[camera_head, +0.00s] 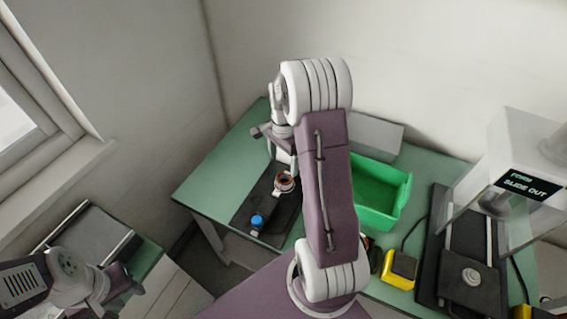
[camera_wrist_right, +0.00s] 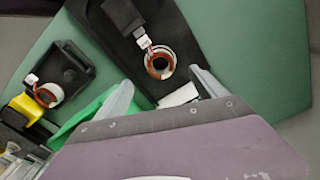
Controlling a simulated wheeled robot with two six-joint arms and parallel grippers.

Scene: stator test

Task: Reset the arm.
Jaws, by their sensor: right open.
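My right arm rises through the middle of the head view and bends down at its top. My right gripper (camera_wrist_right: 162,80) is open in the right wrist view, with its two fingers apart and nothing between them. A copper-wound stator ring (camera_wrist_right: 159,63) with a white tag lies on a black plate (camera_wrist_right: 190,40) beyond the fingertips. The ring (camera_head: 284,183) also shows in the head view, beside my right arm. My left gripper (camera_head: 108,288) is at the lower left of the head view; its fingers are too unclear to judge.
A green bin (camera_head: 378,190) stands right of my right arm, with a yellow-and-black block (camera_head: 399,268) before it. A blue-capped item (camera_head: 257,220) sits on the black plate. A machine with a lit display (camera_head: 530,186) stands at right. The green table (camera_head: 215,178) is bare at left.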

